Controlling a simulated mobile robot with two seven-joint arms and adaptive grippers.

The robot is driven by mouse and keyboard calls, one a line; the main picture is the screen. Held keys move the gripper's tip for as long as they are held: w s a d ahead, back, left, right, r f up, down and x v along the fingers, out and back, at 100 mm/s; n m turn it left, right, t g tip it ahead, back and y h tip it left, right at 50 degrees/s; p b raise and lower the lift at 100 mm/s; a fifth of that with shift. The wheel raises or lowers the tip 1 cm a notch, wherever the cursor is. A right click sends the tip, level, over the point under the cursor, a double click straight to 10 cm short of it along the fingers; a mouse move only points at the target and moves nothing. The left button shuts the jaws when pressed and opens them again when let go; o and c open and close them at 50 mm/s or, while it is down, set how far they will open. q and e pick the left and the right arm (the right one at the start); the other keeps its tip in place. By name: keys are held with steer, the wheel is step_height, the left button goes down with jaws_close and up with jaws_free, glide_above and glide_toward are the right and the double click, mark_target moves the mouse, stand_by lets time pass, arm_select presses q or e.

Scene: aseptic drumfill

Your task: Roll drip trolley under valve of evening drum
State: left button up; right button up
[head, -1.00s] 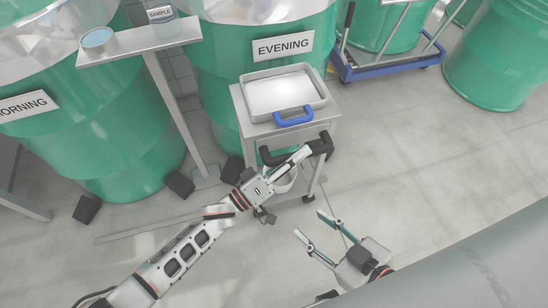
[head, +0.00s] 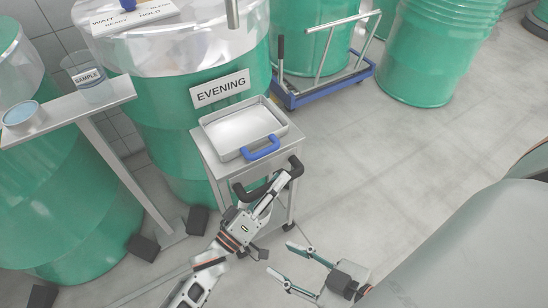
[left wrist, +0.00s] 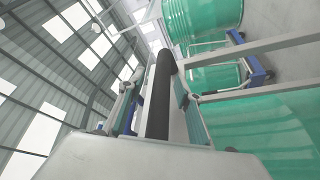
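The drip trolley (head: 212,160) is a grey metal stand with a shallow drip tray (head: 206,123) on top and a blue tray handle (head: 260,149). It stands close in front of the green evening drum (head: 165,110), labelled EVENING (head: 220,88). My right gripper (head: 281,258) is open and empty, low and right of the trolley. I cannot make out the evening drum's valve.
A metal shelf (head: 70,118) with a SAMPLE jar (head: 90,80) and a round dish (head: 21,116) stands left. Black blocks (head: 146,246) lie on the floor beneath. A blue-based cart (head: 325,90) and green drums (head: 425,50) stand behind. Floor to the right is clear.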

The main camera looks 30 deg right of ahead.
arm_select(q)
steer(key=shift+a, duration=0.15)
steer(key=v, duration=1.2)
stand_by(0.3)
